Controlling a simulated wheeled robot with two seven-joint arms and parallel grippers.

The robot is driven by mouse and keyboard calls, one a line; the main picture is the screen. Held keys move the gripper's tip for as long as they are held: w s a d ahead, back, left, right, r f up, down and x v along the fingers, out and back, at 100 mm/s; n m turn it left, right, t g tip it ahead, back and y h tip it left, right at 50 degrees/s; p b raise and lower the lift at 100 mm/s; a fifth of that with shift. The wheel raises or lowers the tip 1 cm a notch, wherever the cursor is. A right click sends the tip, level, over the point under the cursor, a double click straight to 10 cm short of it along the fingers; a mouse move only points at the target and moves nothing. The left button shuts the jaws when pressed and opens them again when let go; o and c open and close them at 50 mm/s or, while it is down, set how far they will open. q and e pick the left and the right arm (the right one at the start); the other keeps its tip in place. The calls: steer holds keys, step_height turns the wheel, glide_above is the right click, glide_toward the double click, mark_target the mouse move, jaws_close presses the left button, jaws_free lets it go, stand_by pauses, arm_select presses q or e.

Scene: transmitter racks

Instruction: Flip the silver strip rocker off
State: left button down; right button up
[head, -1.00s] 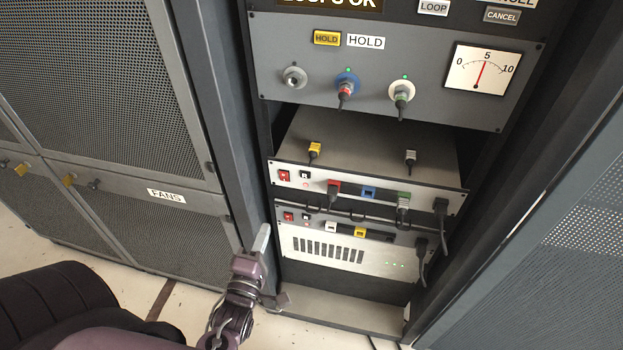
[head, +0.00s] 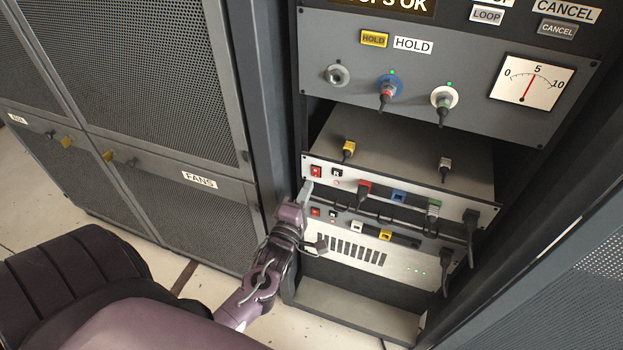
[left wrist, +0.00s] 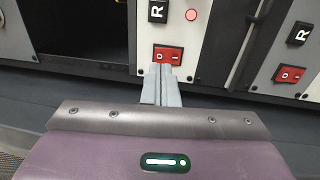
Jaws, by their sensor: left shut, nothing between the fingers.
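The silver strip (head: 452,206) runs across the open rack bay, with a red rocker (head: 316,171) at its left end beside a small black button. My left gripper (head: 308,187) is shut and empty, its fingertips just below that rocker in the head view. In the left wrist view, the closed fingertips (left wrist: 161,68) lie at the edge of the red rocker (left wrist: 167,54), partly overlapping it; I cannot tell whether they touch. The rocker bears O and I marks, but its tilt is unclear. A red lamp (left wrist: 190,14) glows near the R button (left wrist: 158,11). My right gripper is not in view.
A lower unit has its own red rocker (head: 315,212), also close by in the left wrist view (left wrist: 290,73). Plugs and cables sit along the strip, including a red plug (head: 364,189). A rack post (head: 262,110) stands left of the bay.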

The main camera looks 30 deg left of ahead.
mark_target(316, 171)
arm_select(q)
steer(key=x, duration=0.3)
steer(key=shift+w+a, duration=0.1)
steer(key=shift+w, duration=0.2)
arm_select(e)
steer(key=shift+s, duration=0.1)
